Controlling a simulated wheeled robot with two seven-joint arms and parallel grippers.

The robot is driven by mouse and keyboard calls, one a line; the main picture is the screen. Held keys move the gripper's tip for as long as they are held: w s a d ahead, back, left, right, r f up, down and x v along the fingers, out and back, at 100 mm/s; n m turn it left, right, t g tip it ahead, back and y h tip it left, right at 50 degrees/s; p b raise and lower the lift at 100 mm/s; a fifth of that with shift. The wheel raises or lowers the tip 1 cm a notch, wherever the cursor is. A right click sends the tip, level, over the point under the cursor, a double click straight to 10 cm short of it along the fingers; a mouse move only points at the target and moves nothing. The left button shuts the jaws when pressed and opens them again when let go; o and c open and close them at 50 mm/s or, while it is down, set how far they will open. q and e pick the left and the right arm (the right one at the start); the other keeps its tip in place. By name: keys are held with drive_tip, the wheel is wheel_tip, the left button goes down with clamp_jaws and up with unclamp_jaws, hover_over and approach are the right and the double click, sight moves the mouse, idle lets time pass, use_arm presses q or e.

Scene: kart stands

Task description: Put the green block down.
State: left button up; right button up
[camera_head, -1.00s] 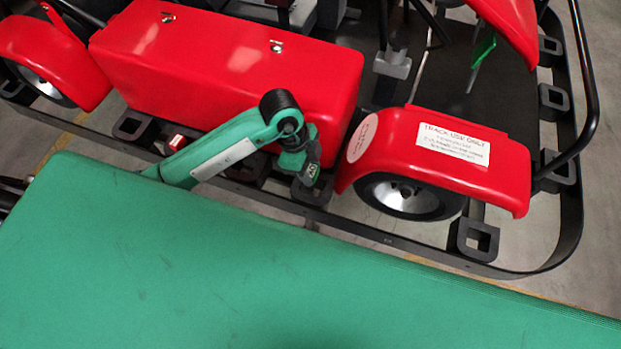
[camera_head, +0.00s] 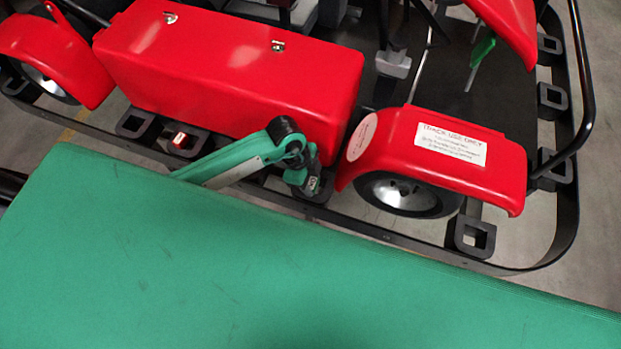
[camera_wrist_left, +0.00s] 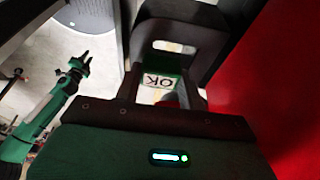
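My left gripper (camera_head: 310,184) hangs at the kart's near side, between the red box and the right red fender. It is shut on the green block (camera_wrist_left: 165,66), which carries a white "OK" label. In the left wrist view the block lies between the two dark fingers, in front of a black square holder (camera_wrist_left: 197,47) with an opening. The block's lower end is hidden, so I cannot tell whether it touches a holder. My right gripper (camera_wrist_left: 82,64) shows small at the left of the left wrist view, with its fingers apart and empty.
The red box (camera_head: 230,75) and the red fender (camera_head: 440,145) over a wheel stand close on either side. A red block (camera_head: 180,140) sits in a holder to the left. An empty square holder (camera_head: 475,237) is at right. A green surface (camera_head: 200,270) fills the foreground.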

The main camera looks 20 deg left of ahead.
use_arm(q)
drive_tip(key=o, duration=0.4)
use_arm(e)
drive_tip(key=shift+d, duration=0.1)
use_arm(q)
drive_tip(key=shift+r, duration=0.1)
use_arm(e)
drive_tip(key=shift+d, duration=0.2)
use_arm(q)
drive_tip(key=shift+a+r, duration=0.1)
drive_tip(key=shift+r, duration=0.2)
drive_tip(key=b+v, duration=0.2)
drive_tip(key=v, duration=0.9)
drive_tip(key=shift+r+b, duration=0.25)
drive_tip(key=shift+b, duration=0.15)
use_arm(e)
wheel_tip(320, 180, down, 3)
drive_tip(key=shift+a+r, duration=0.1)
drive_tip(key=shift+r, duration=0.05)
use_arm(q)
drive_tip(key=shift+a, duration=0.1)
